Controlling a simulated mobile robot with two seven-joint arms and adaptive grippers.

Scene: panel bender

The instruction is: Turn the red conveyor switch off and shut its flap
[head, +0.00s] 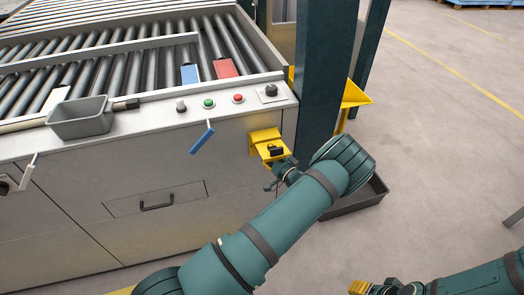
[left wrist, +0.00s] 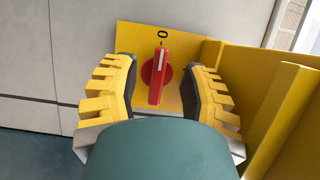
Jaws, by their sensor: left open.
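The red conveyor switch (left wrist: 160,75) sits on a yellow plate (left wrist: 188,98) in the left wrist view. Its handle stands upright, with the white mark at the top, towards a black 0. My left gripper (left wrist: 160,85) is open, with one finger on each side of the switch; contact cannot be told. A yellow panel (left wrist: 285,125), seemingly the flap, stands out from the plate at the right, open. In the head view the yellow switch box (head: 264,136) is on the machine's front, with my left gripper (head: 274,170) at it, hiding the switch. My right gripper (head: 372,287) is cut off at the bottom edge.
A blue tag or handle (head: 202,138) hangs left of the box. Above are green (head: 208,103) and red (head: 238,98) buttons. A dark post (head: 325,70) with a yellow bracket (head: 354,95) stands right.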

